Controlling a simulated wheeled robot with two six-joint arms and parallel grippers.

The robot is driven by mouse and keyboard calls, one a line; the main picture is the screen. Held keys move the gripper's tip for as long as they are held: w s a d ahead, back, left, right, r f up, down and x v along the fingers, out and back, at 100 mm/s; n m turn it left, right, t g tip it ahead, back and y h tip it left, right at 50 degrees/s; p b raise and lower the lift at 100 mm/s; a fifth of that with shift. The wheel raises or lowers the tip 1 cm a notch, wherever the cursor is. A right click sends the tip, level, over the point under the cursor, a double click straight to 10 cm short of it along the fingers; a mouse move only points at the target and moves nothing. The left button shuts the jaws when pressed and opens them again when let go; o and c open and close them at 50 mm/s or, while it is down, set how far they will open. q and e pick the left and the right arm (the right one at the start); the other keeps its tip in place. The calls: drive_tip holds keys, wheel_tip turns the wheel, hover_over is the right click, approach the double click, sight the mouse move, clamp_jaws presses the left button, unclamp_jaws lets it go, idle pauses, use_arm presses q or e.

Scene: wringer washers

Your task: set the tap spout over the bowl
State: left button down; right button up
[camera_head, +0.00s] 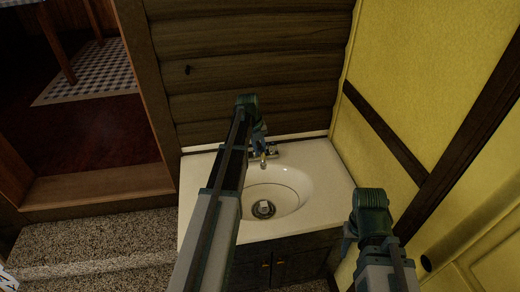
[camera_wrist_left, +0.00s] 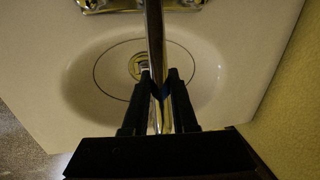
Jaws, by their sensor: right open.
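The bowl (camera_head: 290,192) is a white oval sink basin with a metal drain. The chrome tap (camera_head: 272,151) stands at its back rim. In the left wrist view, the shiny spout (camera_wrist_left: 154,35) runs between the dark fingers of my left gripper (camera_wrist_left: 159,78), above the bowl (camera_wrist_left: 205,75) and partly across the drain. The fingers lie close along both sides; whether they press on it I cannot tell. In the head view my left gripper (camera_head: 260,140) is small at the tap, and my arm hides part of the bowl. My right gripper (camera_head: 352,230) is open, right of the counter.
The white counter (camera_head: 318,160) sits on a dark cabinet (camera_head: 300,264). A log wall (camera_head: 250,50) stands behind it and a yellow wall (camera_head: 400,60) at the right. Speckled floor (camera_head: 90,245) and a doorway lie to the left.

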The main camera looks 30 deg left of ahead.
use_arm(q)
drive_tip(key=c, duration=0.7)
unclamp_jaws()
drive_tip(key=shift+r, duration=0.1)
wheel_tip(320, 180, up, 13)
drive_tip(key=s+a+p, duration=0.1)
drive_tip(key=a+p, duration=0.1)
drive_tip(key=p, duration=1.1)
drive_tip(key=shift+s+r+p, duration=0.2)
drive_tip(key=shift+s+p, duration=0.1)
drive_tip(key=shift+s, duration=0.05)
drive_tip(key=s+d+f+n+b, duration=0.1)
drive_tip(key=s+d+f+n, duration=0.15)
drive_tip(key=d, duration=0.35)
drive_tip(key=s+d+f+n+g+y+b, duration=0.1)
drive_tip(key=s+d+n+b, duration=0.2)
drive_tip(key=d, duration=0.4)
drive_tip(key=s+d+f+n, duration=0.1)
drive_tip(key=s+d+n, duration=0.2)
drive_tip(key=d+n, duration=0.25)
drive_tip(key=s+d+f+n+y+b, duration=0.1)
drive_tip(key=s+d+f+n+b, duration=0.1)
drive_tip(key=s+d+n, duration=0.4)
drive_tip(key=s+d+f+n+b, duration=0.2)
drive_tip(key=s+d+n, duration=0.5)
drive_tip(key=s, duration=0.3)
drive_tip(key=shift+d+f+g+y+b, duration=0.25)
drive_tip(key=shift+d+g+y+b, duration=0.05)
drive_tip(key=shift+d+y+b, duration=0.1)
